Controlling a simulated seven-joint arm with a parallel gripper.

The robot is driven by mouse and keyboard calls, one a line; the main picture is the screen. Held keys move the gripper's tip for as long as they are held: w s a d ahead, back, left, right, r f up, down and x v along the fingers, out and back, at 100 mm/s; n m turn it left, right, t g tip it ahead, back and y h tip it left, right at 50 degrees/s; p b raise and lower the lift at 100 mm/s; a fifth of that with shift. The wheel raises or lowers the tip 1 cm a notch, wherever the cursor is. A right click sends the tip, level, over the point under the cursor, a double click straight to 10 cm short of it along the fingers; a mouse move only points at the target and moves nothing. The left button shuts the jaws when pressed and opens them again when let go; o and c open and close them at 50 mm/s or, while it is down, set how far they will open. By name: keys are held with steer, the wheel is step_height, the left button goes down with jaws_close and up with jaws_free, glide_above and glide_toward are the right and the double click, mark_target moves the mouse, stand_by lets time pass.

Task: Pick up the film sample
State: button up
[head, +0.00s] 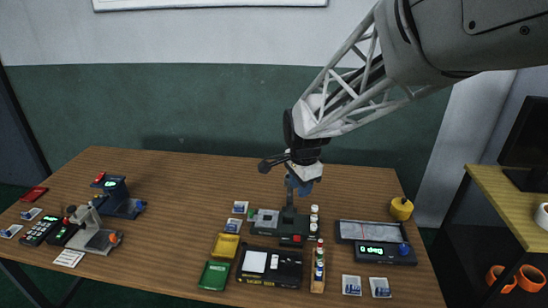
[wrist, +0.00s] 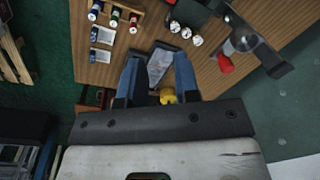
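My gripper (head: 302,186) hangs above the back right of the wooden table, over a dark device with a red button. In the wrist view its two blue fingers (wrist: 158,80) stand apart, and I see nothing clearly held between them. I cannot tell for sure which thing is the film sample. Small white-and-blue cards lie flat on the table: two at the front right (head: 351,285) (head: 380,287), several behind the yellow box, and several at the far left. The two front right cards also show in the wrist view (wrist: 101,35) (wrist: 100,56).
The dark red-button device (head: 270,228) stands at centre right, with white-capped bottles (head: 314,218) beside it. A bottle rack (head: 318,272), black case (head: 268,266), yellow box (head: 226,245), green box (head: 214,275), display device (head: 386,252) and yellow object (head: 401,208) surround it. The table's back middle is clear.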

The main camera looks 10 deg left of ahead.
steer(key=w+a+f+m, duration=0.2)
steer(key=w+a+f, duration=0.1)
steer(key=a+f, duration=0.25)
steer(key=w+a+f+m, duration=0.2)
steer(key=w+a+f, duration=0.2)
steer(key=a, duration=0.3)
steer(key=m+g, duration=0.1)
steer(key=m, duration=0.3)
glide_above(231, 225)
step_height(231, 225, down, 10)
steer(key=shift+d, duration=0.1)
steer(key=shift+f, duration=0.1)
steer(key=shift+f, duration=1.2)
steer(key=shift+f, duration=0.1)
steer(key=shift+f, duration=2.5)
steer(key=shift+c, duration=0.3)
jaws_close()
